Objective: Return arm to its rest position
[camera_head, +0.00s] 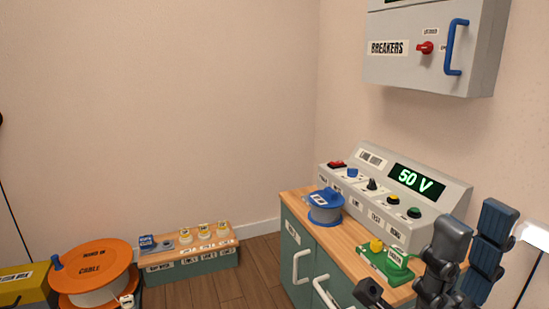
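My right gripper (421,253) is at the lower right, in front of the bench. Its dark fingers are spread, two upright on the right and one lower on the left, with nothing seen held between them. Its palm is cut off by the bottom edge. A green device (385,265) with a yellow knob sits on the bench top just behind the fingers, partly overlapped by them in the picture. My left gripper is not in view.
The bench (295,200) carries a blue spool (325,208) and a console (440,188) reading 50 V. A breaker box (435,55) hangs above on the wall. An orange cable reel (97,262) and a low wooden-topped box (195,262) stand left. Floor between them is clear.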

